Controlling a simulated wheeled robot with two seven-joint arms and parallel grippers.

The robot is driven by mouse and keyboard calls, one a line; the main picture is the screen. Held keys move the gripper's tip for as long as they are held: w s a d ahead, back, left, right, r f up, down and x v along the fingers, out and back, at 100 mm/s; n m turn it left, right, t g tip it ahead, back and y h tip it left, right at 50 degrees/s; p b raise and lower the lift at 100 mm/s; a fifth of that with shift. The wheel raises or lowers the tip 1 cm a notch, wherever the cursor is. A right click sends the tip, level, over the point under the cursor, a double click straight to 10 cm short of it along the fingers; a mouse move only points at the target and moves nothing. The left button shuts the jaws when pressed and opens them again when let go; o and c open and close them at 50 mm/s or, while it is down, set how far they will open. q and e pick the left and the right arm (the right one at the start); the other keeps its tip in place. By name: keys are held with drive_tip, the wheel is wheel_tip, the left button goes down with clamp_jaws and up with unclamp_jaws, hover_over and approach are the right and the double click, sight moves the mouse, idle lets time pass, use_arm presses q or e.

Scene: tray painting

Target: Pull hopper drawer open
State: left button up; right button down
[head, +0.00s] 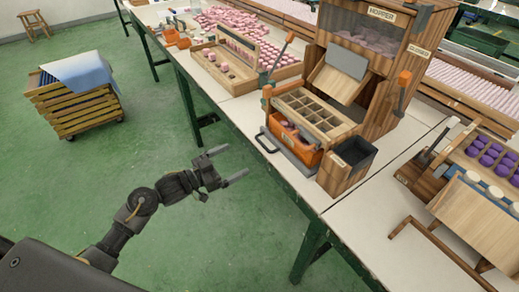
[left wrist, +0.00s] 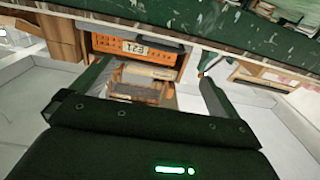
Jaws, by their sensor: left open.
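The wooden hopper (head: 385,32) stands on the long white-topped table in the head view. Low on its front is an orange drawer (head: 308,156) with a grey bar handle (head: 265,143) facing the aisle. Some pink pieces show inside the drawer; I cannot tell how far out it sits. My left gripper (head: 234,162) is open and empty, in the aisle to the left of the handle and apart from it. In the left wrist view, orange and wooden parts (left wrist: 135,47) with a label show beyond the open fingers. My right gripper is not in view.
A compartment tray (head: 313,116) sits above the drawer, and a dark-topped wooden bin (head: 344,165) stands beside it. A wooden tray with pink pieces (head: 222,68) is farther back. A slatted crate cart (head: 75,105) stands on the green floor, which is otherwise clear around my left arm.

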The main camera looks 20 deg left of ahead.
sight(262, 146)
use_arm(q)
drive_tip(key=x, duration=1.1)
drive_tip(key=shift+a, duration=0.1)
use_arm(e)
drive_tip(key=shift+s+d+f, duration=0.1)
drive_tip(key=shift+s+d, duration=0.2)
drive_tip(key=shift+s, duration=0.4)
